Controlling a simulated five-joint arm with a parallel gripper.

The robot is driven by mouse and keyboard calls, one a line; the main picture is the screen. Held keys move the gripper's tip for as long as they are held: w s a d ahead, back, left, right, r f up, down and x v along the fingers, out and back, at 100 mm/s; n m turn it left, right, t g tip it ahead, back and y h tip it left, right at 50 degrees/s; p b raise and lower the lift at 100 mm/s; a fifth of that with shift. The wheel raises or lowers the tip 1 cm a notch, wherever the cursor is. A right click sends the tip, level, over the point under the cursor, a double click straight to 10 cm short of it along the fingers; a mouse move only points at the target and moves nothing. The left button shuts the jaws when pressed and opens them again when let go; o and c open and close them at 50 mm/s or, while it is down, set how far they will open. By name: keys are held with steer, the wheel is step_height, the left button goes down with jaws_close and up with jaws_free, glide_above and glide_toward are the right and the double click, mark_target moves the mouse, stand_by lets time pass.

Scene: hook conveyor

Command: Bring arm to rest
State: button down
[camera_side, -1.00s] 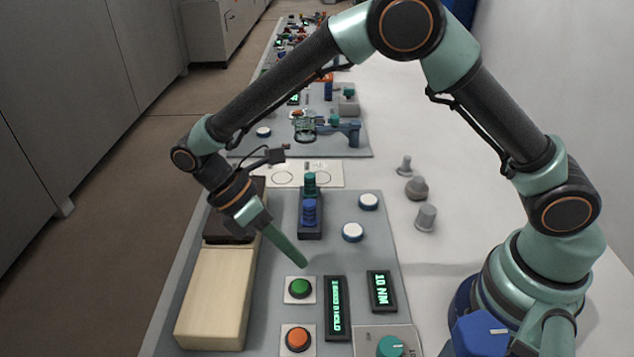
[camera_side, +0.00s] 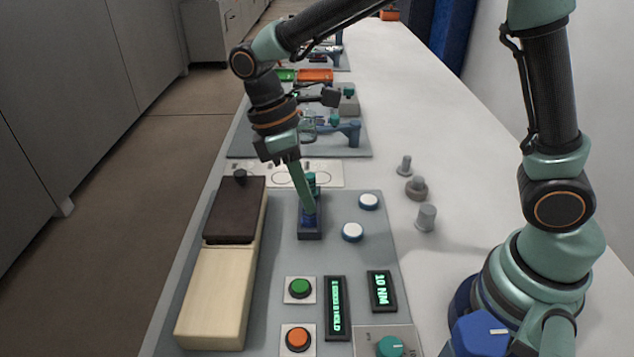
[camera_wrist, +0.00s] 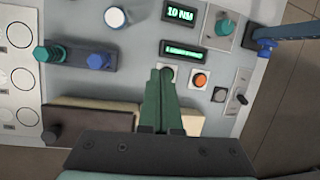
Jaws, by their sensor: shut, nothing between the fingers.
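My gripper (camera_side: 309,211) is shut, with its green fingers together and nothing between them. In the side view its fingers point down in front of the dark holder with the blue and teal knobbed pieces (camera_side: 312,180), partly hiding it. Whether it touches the holder cannot be told from that view. In the wrist view the fingers (camera_wrist: 164,72) show apart from the holder (camera_wrist: 75,56), over the panel near the green and orange buttons.
A green button (camera_side: 300,288), an orange button (camera_side: 298,339), two lit displays (camera_side: 381,290) and white round buttons (camera_side: 368,201) sit on the grey panel. A wooden block with a dark top (camera_side: 234,212) lies at left. Grey weights (camera_side: 427,217) stand on the clear white table.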

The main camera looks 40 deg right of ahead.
steer(key=s+d+r+m+t, duration=0.2)
steer(key=d+r+m+t, duration=0.2)
steer(key=d, duration=0.3)
steer(key=s+d+r+m+t+y, duration=0.1)
steer(key=d+r+m+t, duration=0.4)
steer(key=d+m, duration=0.1)
steer(key=shift+s+d, duration=0.4)
steer(key=shift+d, duration=0.05)
